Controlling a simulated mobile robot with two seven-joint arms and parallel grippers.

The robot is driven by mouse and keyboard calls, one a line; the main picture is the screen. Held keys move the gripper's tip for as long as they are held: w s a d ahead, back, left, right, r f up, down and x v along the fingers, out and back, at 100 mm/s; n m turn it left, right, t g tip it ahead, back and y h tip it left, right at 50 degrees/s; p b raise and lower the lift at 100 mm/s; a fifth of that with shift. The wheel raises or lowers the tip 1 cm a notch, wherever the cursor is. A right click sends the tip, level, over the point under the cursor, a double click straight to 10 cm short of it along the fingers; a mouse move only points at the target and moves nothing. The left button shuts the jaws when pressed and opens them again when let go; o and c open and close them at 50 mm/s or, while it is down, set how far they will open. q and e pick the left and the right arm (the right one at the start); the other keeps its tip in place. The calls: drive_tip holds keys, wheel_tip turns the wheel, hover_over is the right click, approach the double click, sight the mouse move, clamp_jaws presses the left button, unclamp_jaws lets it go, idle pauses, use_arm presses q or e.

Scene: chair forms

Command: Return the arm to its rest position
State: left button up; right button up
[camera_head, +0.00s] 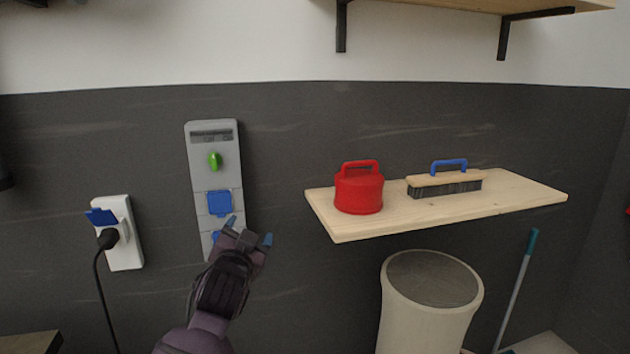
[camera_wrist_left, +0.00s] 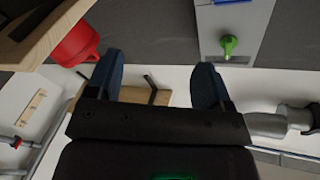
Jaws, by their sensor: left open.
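My left gripper (camera_head: 249,232) is open and empty. In the head view it is in front of the lower part of a grey wall panel (camera_head: 230,178) and partly covers the panel's lower blue cover. The left wrist view shows its two blue fingertips (camera_wrist_left: 160,88) spread apart with nothing between them. The left arm comes up from the bottom of the head view. My right gripper is not in view.
A wooden shelf (camera_head: 420,217) at the right holds a red canister (camera_head: 359,192) and a brush (camera_head: 445,184). A bin (camera_head: 428,310) stands below it. A white socket (camera_head: 124,245) with a black plug (camera_head: 108,239) and hanging cable is at the left.

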use_arm(q)
drive_tip(key=s+a+f+n+g, duration=0.2)
drive_tip(key=s+a+f, duration=0.2)
drive_tip(key=s+f, duration=0.8)
drive_tip(key=s+a+f+n+g, duration=0.1)
drive_tip(key=s+a+f+g, duration=0.2)
drive_tip(key=s+f, duration=0.9)
drive_tip(key=s+a+f+n+g+y, duration=0.1)
drive_tip(key=s+a+f+n+g, duration=0.1)
drive_tip(key=s+a+f, duration=0.5)
drive_tip(key=s+f, duration=0.5)
drive_tip(key=shift+s+n, duration=0.3)
